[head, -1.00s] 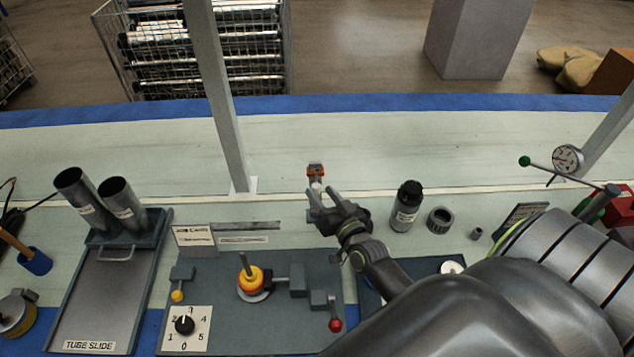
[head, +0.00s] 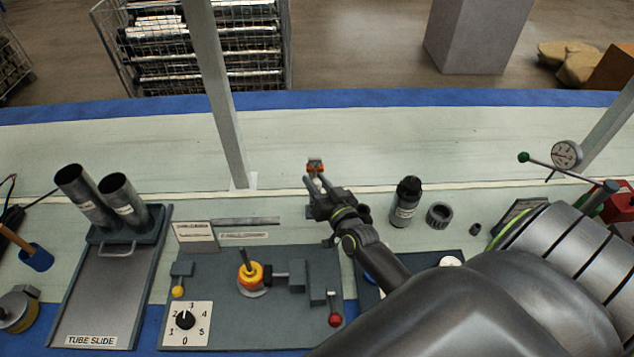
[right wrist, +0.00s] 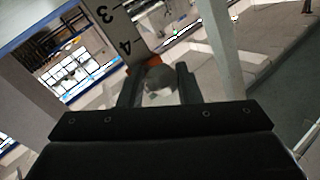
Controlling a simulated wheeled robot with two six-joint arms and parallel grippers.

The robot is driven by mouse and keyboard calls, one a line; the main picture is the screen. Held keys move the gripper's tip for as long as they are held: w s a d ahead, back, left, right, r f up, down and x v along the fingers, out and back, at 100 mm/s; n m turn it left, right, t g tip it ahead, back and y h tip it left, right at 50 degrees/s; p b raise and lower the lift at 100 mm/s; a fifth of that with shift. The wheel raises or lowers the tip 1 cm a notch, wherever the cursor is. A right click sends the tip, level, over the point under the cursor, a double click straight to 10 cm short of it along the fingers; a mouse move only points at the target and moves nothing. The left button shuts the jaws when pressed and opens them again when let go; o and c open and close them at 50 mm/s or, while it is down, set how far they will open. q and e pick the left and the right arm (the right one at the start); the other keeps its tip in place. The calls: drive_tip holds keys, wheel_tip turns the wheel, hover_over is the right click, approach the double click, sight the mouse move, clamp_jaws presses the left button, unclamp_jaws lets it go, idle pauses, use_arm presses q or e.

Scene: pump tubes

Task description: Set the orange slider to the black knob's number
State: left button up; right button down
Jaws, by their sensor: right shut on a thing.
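The orange slider (head: 315,164) is small in the head view, near the middle of the bench. In the right wrist view its orange part (right wrist: 148,71) lies beside the "4" on a white number strip (right wrist: 112,30); a "3" is further along. My right gripper (head: 314,181) is shut on the slider's pale grip (right wrist: 158,80), which sits between the fingers. The black knob (head: 186,320) is on a white dial (head: 203,340) marked 0 to 5. Its mark points roughly upward, but is too small to read surely. My left gripper is out of view.
A grey panel (head: 240,325) carries an orange-yellow ring (head: 250,277), a yellow knob and a red knob (head: 334,320). A tube slide (head: 95,300) with two tubes is left. A black bottle (head: 406,203) and a grey ring stand right of my gripper. A post (head: 222,110) rises left of it.

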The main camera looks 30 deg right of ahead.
wheel_tip(320, 180, down, 8)
drive_tip(key=b, duration=0.7)
drive_tip(key=shift+w+a+r, duration=0.1)
drive_tip(key=shift+r, duration=0.05)
drive_tip(key=c, duration=1.2)
unclamp_jaws()
drive_tip(key=shift+a, duration=0.15)
drive_tip(key=shift+o, duration=0.2)
drive_tip(key=s+a+b, duration=0.1)
drive_tip(key=s+b, duration=0.6)
drive_tip(key=s, duration=1)
drive_tip(key=shift+s+a, duration=0.15)
drive_tip(key=shift+s, duration=0.05)
